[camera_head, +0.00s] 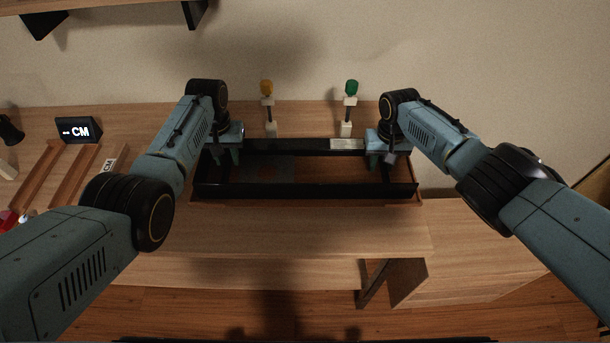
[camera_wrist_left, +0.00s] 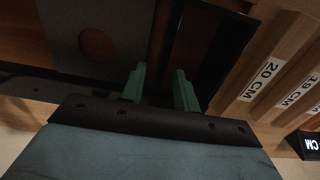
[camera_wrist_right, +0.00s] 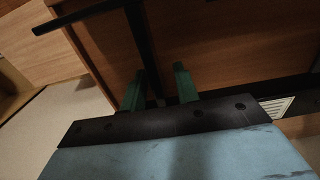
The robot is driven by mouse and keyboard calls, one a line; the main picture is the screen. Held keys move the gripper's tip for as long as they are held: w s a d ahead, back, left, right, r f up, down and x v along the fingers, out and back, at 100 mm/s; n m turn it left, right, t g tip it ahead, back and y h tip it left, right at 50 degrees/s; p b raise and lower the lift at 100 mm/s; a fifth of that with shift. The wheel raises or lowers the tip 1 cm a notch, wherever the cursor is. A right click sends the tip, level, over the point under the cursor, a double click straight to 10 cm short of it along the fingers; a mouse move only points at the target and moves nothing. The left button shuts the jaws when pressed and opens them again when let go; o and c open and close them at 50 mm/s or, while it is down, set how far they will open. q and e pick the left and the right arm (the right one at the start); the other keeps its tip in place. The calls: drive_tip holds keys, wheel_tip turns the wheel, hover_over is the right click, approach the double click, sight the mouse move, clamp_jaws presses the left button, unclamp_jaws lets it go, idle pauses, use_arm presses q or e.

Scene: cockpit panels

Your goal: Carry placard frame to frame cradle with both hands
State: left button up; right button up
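The placard frame (camera_head: 290,190) is a long black rectangular frame lying at the middle of the wooden bench. My left gripper (camera_head: 226,158) is down at its left end. In the left wrist view its green fingers (camera_wrist_left: 160,88) stand apart, with a dark bar of the frame (camera_wrist_left: 163,40) between them. My right gripper (camera_head: 382,160) is at the right end. In the right wrist view its fingers (camera_wrist_right: 159,90) stand spread around the black end bar (camera_wrist_right: 140,35), with a gap visible on one side. I cannot tell which object is the frame cradle.
Wooden slats (camera_head: 72,178) with centimetre labels and a black "CM" sign (camera_head: 78,130) stand at the left. Two posts, one orange-topped (camera_head: 267,88) and one green-topped (camera_head: 351,88), stand behind the frame. The bench front (camera_head: 300,230) is clear.

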use_arm(q)
wheel_tip(320, 180, up, 8)
drive_tip(key=shift+r, duration=0.1)
use_arm(e)
drive_tip(key=shift+r, duration=0.1)
wheel_tip(320, 180, up, 12)
idle(0.6)
idle(0.4)
